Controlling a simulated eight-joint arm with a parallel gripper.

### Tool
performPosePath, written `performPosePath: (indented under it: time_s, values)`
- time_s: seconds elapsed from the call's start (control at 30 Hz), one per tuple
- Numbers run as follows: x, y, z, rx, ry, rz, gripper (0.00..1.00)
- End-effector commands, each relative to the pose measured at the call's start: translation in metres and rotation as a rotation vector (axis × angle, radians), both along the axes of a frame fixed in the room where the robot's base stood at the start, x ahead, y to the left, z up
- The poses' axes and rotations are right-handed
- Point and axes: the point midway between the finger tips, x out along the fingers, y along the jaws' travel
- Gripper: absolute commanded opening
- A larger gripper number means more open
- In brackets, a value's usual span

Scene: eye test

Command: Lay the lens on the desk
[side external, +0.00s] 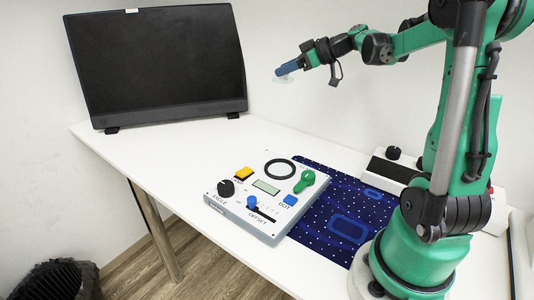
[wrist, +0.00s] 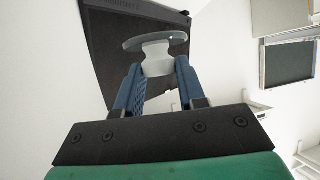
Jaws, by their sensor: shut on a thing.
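My gripper (side external: 289,70) is held high above the white desk (side external: 150,145), well clear of it, in the side view. It is shut on the lens (side external: 284,79), a small pale piece at the fingertips that is hard to make out there. In the wrist view, the two blue fingers of my gripper (wrist: 158,70) hold the lens (wrist: 156,40) by its pale neck. A wide, flat grey disc spreads beyond the fingertips. The lens touches nothing but the fingers.
A control box (side external: 231,208) with knobs, buttons and a black ring stands on the desk. A dark blue dotted mat (side external: 345,205) lies beside it. A black monitor (side external: 155,65) stands at the back left. A white device (side external: 390,170) stands right. The desk's left part is bare.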

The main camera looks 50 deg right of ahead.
Motion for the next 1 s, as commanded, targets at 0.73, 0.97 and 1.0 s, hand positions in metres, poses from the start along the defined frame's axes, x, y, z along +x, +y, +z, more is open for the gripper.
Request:
performPosePath:
  time_s: [0.73, 0.97, 1.0]
  values:
    - [0.003, -0.006, -0.157, 0.001, -0.004, -0.03, 0.0]
    - [0.002, -0.005, -0.174, 0.001, -0.004, -0.03, 0.0]
    - [0.002, -0.006, -0.179, 0.001, -0.004, -0.03, 0.0]
